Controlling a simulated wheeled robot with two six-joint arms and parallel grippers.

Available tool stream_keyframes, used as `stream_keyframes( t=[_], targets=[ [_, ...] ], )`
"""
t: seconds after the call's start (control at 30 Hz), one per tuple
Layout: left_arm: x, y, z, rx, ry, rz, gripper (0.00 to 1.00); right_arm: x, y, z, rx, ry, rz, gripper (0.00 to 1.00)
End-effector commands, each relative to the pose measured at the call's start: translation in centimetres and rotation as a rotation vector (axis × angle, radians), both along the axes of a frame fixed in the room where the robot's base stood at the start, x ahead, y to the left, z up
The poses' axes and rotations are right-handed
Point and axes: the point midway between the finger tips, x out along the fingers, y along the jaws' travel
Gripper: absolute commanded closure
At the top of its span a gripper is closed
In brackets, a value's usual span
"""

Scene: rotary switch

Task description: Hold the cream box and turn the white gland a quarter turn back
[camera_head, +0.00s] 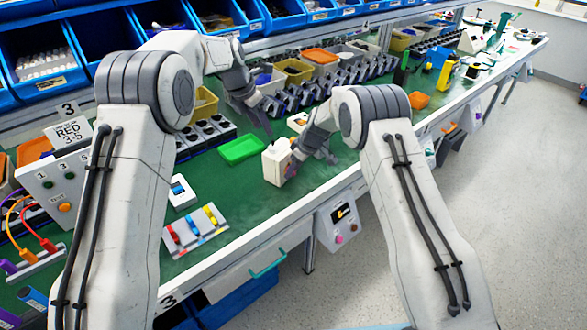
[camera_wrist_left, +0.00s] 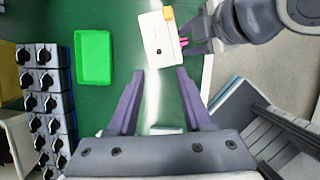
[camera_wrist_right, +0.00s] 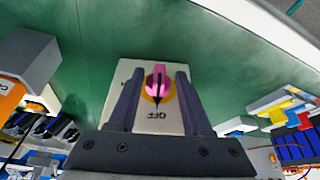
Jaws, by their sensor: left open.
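The cream box (camera_head: 277,163) stands on the green mat near the bench's front edge. It also shows in the left wrist view (camera_wrist_left: 158,35), with a yellow piece at one corner and a small dark spot on its face. In the right wrist view, a pink knob (camera_wrist_right: 157,84) on a yellow disc sits on the box face above an upside-down "OFF". My right gripper (camera_wrist_right: 158,76) is open, its fingers on either side of the knob with gaps. My left gripper (camera_head: 262,127) is open and empty, above and behind the box. I cannot pick out the white gland clearly.
A green tray (camera_head: 242,149) lies left of the box. Rows of black-knobbed units (camera_wrist_left: 42,80) stand beyond it. A panel with coloured switches (camera_head: 195,230) and a small white device (camera_head: 181,192) lie toward the near left. Some mat around the box is clear.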

Motion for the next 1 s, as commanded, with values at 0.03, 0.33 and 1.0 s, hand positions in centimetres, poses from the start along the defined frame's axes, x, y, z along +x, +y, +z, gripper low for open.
stream_keyframes(
  t=[0.03,0.33,1.0],
  targets=[
    [0.0,0.0,0.0,0.0,0.0,0.0,0.5,0.0,0.0,0.0,0.0,0.0,0.0,0.74],
    [0.0,0.0,0.0,0.005,-0.004,-0.014,0.32,0.0,0.0,0.0,0.0,0.0,0.0,1.0],
    [-1.1,-1.5,0.1,0.434,-0.266,-1.337,0.32,0.0,0.0,0.0,-0.001,-0.001,0.0,1.0]
  ],
)
